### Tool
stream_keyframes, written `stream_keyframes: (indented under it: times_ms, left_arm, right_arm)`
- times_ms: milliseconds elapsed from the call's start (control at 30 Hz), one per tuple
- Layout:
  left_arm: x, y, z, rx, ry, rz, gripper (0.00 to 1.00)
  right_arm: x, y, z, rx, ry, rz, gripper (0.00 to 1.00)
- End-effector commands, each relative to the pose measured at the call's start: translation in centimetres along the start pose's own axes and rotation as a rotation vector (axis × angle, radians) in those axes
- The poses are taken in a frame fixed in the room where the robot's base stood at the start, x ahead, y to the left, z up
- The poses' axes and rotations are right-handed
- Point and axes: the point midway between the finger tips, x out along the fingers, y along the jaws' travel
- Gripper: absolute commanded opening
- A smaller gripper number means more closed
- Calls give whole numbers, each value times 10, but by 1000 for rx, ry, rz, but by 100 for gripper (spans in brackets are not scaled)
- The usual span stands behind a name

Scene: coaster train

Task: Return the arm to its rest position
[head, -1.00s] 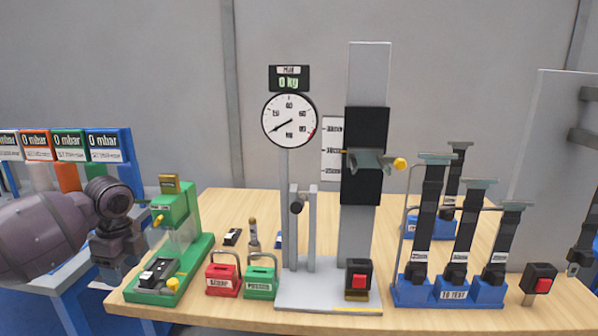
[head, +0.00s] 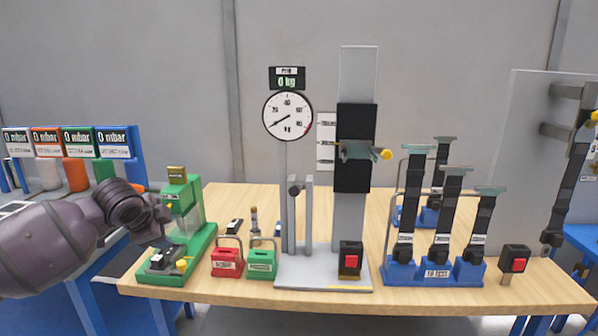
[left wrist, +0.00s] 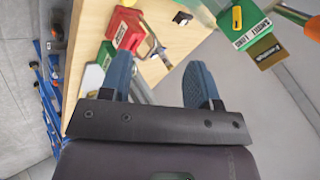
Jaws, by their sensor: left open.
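My left arm comes in from the left in the head view, and my left gripper (head: 163,228) is beside the green bench device (head: 196,205) at the table's left end. The device partly backs the gripper there, so its fingertips are hard to make out. In the left wrist view my left gripper (left wrist: 160,80) shows two blue fingers spread apart with nothing between them. The red box (left wrist: 124,29) and part of the table lie beyond the fingers. My right gripper is not in view.
The wooden table (head: 320,208) carries a red box (head: 227,262), a green box (head: 261,264), a grey test stand with dial (head: 288,115), and a blue rack (head: 432,270) of black straps. A blue station with mbar displays (head: 80,141) stands left. A grey panel (head: 530,150) stands right.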

Motion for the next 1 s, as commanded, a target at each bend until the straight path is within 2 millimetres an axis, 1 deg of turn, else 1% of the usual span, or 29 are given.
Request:
stream_keyframes:
  times_ms: [33,67,100,167,200,267,333,433,533,667,867,900,967,1000]
  left_arm:
    - [8,10,-12,-35,58,-39,56]
    - [11,14,-18,-60,95,-66,56]
    - [16,22,-26,-96,146,-98,56]
    - [22,36,-36,-150,222,-139,56]
    - [26,46,-41,-185,268,-159,56]
    - [30,62,-46,-238,333,-185,56]
    - [34,83,-50,-301,401,-208,56]
    - [38,112,-49,-388,481,-234,56]
    - [40,142,-43,-472,540,-254,56]
    - [40,182,-29,-574,587,-277,56]
    - [37,244,4,-716,593,-307,56]
    - [36,258,12,-742,584,-313,56]
    - [35,278,25,-778,564,-320,56]
    - [34,292,34,-803,545,-321,56]
  right_arm:
    - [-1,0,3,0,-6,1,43]
    - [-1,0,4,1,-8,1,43]
    - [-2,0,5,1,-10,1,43]
    - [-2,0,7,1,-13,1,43]
    - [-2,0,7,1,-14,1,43]
    - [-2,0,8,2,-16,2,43]
    - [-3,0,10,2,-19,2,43]
    - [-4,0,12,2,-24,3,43]
    - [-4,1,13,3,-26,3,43]
    - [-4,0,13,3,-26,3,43]
    - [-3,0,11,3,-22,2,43]
    - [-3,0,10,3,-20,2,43]
    - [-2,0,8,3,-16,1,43]
    - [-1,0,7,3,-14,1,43]
